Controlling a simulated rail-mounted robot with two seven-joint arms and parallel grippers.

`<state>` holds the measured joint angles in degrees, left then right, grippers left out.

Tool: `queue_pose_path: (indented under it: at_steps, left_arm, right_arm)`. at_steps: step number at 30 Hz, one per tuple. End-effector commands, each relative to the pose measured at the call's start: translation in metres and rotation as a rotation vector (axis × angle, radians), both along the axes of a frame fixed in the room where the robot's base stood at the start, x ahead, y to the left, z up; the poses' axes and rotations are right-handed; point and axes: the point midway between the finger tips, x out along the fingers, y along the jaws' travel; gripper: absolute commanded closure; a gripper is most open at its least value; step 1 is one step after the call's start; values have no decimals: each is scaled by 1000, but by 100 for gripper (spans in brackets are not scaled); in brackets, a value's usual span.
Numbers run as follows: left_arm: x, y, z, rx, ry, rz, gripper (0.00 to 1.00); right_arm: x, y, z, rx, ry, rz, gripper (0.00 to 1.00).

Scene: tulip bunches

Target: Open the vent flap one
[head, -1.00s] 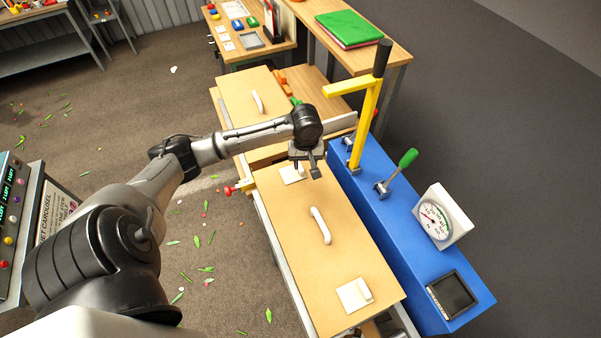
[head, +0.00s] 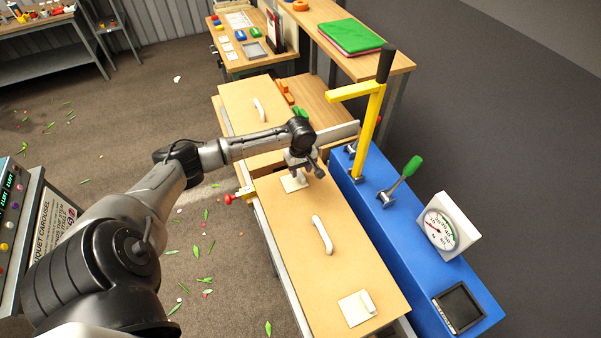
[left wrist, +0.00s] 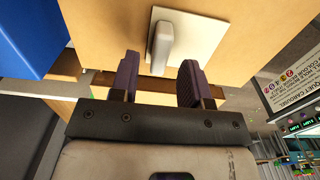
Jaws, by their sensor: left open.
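A white square vent flap (head: 292,184) with a raised tab lies at the far end of a tan wooden lid. A second white flap (head: 355,309) with a tab lies at the near end; no number shows on either. My left gripper (head: 308,168) is over the far flap and partly hides it. In the left wrist view, its two dark fingers (left wrist: 159,78) are apart and empty. The far flap's tab (left wrist: 160,48) stands just beyond the fingertips, between their lines, on its pale plate (left wrist: 203,42). Both flaps look flat on the lid. My right gripper is not in view.
A white handle (head: 322,235) rises mid-lid between the flaps. Right of the lid is a blue console (head: 400,245) with a tall yellow lever (head: 368,130), a green-knobbed lever (head: 405,175) and a dial (head: 440,228). A red knob (head: 228,198) sticks out at left.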

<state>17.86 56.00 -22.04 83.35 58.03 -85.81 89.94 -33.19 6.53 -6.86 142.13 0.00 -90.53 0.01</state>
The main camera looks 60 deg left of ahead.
Motion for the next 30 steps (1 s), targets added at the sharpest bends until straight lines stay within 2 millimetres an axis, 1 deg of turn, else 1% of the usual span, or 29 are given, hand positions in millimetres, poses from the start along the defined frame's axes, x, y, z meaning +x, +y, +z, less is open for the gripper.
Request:
queue_pose_path:
  at_steps: [3, 6, 12, 19, 30]
  left_arm:
    - [0, 0, -13, -1, 1, 0, 57]
    - [0, 0, -19, -1, 0, 0, 57]
    - [0, 0, -24, 0, 0, 0, 57]
    - [0, 0, -24, 0, 0, -1, 57]
    - [0, 0, -23, 0, 0, -1, 93]
  right_arm:
    - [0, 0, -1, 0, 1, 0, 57]
    - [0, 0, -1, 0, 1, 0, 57]
    - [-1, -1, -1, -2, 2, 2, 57]
    - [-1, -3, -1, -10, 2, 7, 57]
    - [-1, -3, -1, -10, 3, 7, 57]
